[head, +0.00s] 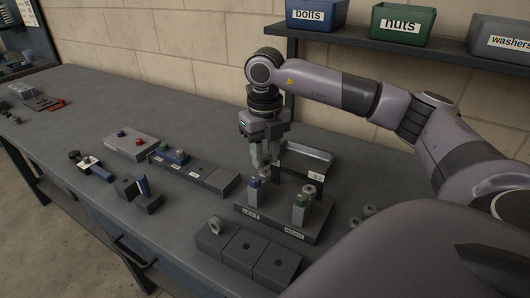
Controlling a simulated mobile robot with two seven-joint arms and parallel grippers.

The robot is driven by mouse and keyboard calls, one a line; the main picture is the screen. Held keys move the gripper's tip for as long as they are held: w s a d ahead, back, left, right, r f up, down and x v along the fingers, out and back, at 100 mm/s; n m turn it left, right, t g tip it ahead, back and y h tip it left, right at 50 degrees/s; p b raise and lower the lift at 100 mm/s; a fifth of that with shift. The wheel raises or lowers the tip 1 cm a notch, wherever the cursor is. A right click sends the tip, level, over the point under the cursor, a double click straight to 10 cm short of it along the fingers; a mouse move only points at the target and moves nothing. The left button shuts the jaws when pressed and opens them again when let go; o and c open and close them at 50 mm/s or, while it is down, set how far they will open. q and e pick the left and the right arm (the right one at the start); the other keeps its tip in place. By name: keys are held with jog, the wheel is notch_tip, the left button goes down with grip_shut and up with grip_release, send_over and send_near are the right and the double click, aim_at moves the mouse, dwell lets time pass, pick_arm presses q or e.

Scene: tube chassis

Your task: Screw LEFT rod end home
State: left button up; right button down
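My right gripper (264,165) points down just above the blue-topped post (252,192) behind the LEFT label. A small grey part, perhaps the rod end, shows between or just below its fingertips, at the top of that post. The fingers cover much of it, so I cannot tell whether they grip it or how far it is screwed in. The green-topped post (300,207) behind the RIGHT label has a silver rod end (309,191) at its top. Both posts stand on a dark base plate (285,227). My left gripper is not in view.
A grey block (245,250) in front holds one rod end (215,224) in its left section. Two rings (368,210) lie right of the base. A grey tray (307,157) stands behind. Blocks and small parts lie left; a shelf with bins (403,25) is above.

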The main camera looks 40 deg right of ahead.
jog(key=n, duration=0.5)
dwell(0.5)
jog(key=n, duration=0.5)
jog(key=shift+f, duration=0.1)
jog(key=n, duration=0.5)
jog(key=shift+n, duration=0.3)
jog(key=n, duration=0.5)
jog(key=shift+f, duration=0.1)
dwell(0.3)
